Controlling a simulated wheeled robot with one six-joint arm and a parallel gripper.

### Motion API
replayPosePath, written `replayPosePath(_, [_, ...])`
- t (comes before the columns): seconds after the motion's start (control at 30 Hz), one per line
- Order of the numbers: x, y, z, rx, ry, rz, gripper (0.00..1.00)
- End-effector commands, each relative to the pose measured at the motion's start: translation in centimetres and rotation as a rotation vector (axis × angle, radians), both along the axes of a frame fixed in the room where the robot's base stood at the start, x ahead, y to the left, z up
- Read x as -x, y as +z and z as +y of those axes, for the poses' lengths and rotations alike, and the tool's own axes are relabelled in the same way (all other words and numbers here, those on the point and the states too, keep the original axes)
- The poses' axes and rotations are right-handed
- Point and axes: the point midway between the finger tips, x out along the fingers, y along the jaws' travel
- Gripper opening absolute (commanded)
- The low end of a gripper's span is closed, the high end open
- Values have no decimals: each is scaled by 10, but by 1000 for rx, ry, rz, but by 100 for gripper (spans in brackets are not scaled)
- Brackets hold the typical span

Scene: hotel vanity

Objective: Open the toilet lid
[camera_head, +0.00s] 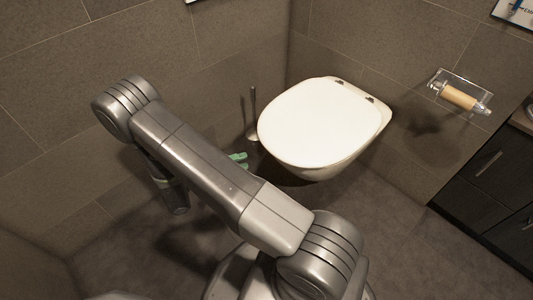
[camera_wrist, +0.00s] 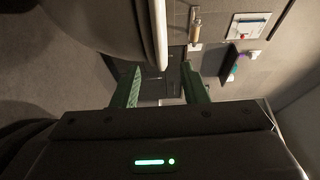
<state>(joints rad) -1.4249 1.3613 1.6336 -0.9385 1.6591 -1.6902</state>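The toilet (camera_head: 340,165) hangs on the wall at the back, and its white lid (camera_head: 320,120) lies flat and closed on the bowl. My gripper shows in the head view as green fingertips (camera_head: 238,158) just left of the toilet's front left side, partly hidden behind my arm. In the wrist view my gripper (camera_wrist: 162,85) has its two green fingers spread apart with nothing between them. There the bowl (camera_wrist: 105,22) fills the upper left, and the lid's pale edge (camera_wrist: 160,35) runs down towards the gap between the fingers. I see no contact with the lid.
A toilet brush (camera_head: 253,115) stands by the wall left of the toilet. A paper roll holder (camera_head: 459,95) is on the right wall. A dark cabinet (camera_head: 490,200) stands at the right. The floor (camera_head: 400,235) between the toilet and cabinet is clear.

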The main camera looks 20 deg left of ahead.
Motion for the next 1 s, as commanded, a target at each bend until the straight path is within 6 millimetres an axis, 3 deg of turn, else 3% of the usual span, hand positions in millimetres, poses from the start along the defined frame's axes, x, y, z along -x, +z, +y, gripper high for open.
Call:
replayPosePath(0.2, [-34,-2,-36,1,-6,1,40])
replayPosePath(0.4, [-58,-2,-58,-1,-4,1,40])
replayPosePath(0.6, [-69,-1,-70,-1,-3,0,40])
replayPosePath(0.97, [-72,0,-72,-1,-1,0,40])
replayPosePath(1.0, [-71,0,-72,-1,-1,0,32])
